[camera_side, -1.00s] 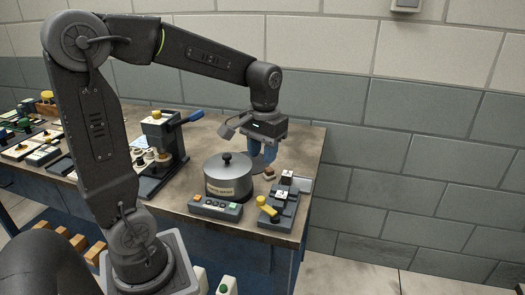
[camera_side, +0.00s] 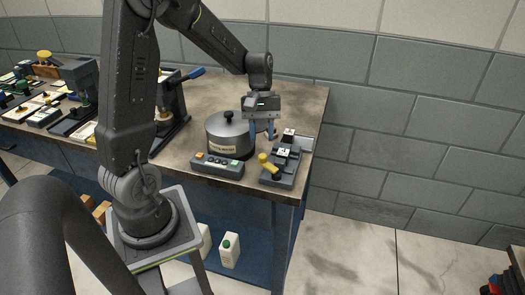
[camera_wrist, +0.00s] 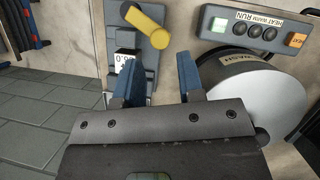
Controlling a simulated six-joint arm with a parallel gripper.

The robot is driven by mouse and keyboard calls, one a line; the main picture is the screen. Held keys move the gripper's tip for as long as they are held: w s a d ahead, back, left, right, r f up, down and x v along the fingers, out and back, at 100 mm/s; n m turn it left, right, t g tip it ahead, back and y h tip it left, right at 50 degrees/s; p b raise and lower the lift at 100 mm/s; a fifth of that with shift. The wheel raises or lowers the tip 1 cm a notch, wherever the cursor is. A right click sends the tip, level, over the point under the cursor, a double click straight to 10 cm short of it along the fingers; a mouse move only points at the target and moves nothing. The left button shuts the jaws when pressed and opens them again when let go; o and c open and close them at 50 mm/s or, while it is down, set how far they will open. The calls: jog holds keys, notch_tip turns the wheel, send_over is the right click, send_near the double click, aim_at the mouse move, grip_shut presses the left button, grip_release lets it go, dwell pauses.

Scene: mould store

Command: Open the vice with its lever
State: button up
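The vice (camera_side: 281,172) is a dark grey block at the front right corner of the bench, with white-labelled pieces on top. Its yellow lever (camera_side: 268,164) sits at the near left end, and a round knob end shows. In the wrist view the vice (camera_wrist: 146,68) lies above and left of centre, with the lever (camera_wrist: 148,27) slanting across its top. My gripper (camera_side: 262,134) has blue fingers and hangs just behind the vice, beside the pot. In the wrist view my gripper (camera_wrist: 160,82) is open and empty, and the left finger hides part of the vice.
A grey lidded pot (camera_side: 231,136) stands close on the left of my gripper. A control box (camera_side: 217,166) with coloured buttons lies in front of the pot. A lever press (camera_side: 172,108) stands further left. The bench edge lies just right of the vice.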

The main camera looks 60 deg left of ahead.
aim_at(265, 155)
jog(key=x, duration=0.5)
jog(key=c, duration=0.6)
jog(key=shift+w+m, duration=0.3)
jog(key=shift+m, duration=0.2)
jog(key=shift+c, duration=0.2)
jog(key=shift+w, duration=0.1)
jog(key=o, duration=0.6)
jog(key=shift+o, duration=0.2)
jog(key=shift+g, duration=0.3)
